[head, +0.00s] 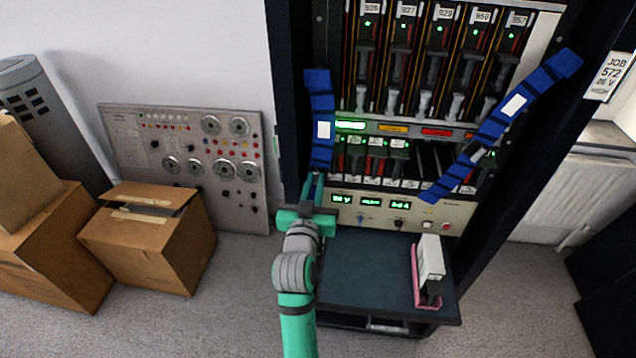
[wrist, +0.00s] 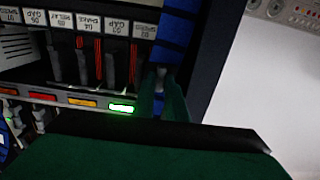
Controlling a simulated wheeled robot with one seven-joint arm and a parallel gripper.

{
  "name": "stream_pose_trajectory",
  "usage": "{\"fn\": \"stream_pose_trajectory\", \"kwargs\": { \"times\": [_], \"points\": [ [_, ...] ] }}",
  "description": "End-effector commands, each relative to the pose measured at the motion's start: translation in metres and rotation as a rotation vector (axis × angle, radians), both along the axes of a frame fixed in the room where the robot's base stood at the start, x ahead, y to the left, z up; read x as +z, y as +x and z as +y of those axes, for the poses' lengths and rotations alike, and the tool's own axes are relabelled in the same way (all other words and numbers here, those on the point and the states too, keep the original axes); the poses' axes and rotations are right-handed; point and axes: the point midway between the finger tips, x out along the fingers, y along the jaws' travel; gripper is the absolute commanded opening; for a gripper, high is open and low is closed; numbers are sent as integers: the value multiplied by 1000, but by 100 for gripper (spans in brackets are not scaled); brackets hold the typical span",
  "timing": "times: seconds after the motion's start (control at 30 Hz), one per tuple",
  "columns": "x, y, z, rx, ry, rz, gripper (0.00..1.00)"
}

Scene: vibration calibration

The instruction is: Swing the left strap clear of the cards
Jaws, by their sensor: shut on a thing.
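The left strap (head: 320,105) is blue with a white label and hangs nearly upright along the left post of the rack, just left of the cards. My gripper (head: 316,186) is at its lower end, shut on it. In the wrist view the green fingers (wrist: 164,92) close by the blue strap (wrist: 174,30); the exact grip is dark and partly hidden. The upper cards (head: 402,60) stand in a numbered row, and shorter lower cards (head: 372,158) sit below the indicator strip. The right strap (head: 500,120) slants across the right side of the rack, over part of the lower row.
A dark shelf (head: 365,270) juts out below the instrument panel (head: 385,210), with a card in a pink holder (head: 427,275) at its right. A grey panel with dials (head: 190,150) and cardboard boxes (head: 150,235) stand left. Floor between boxes and rack is clear.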

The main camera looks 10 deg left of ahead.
Motion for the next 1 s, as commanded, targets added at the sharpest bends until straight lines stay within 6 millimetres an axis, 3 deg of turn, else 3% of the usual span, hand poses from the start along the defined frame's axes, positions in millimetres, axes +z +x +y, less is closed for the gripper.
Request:
{"fn": "stream_pose_trajectory", "kwargs": {
  "times": [0.07,0.1,0.17,0.57,1.0],
  "points": [
    [2,1,0,-1,1,-3,0],
    [1,0,0,0,1,-3,22],
    [1,0,1,1,1,-3,31],
    [-1,-7,-3,-3,-1,0,31],
    [0,-83,-3,2,1,0,31]
  ]
}}
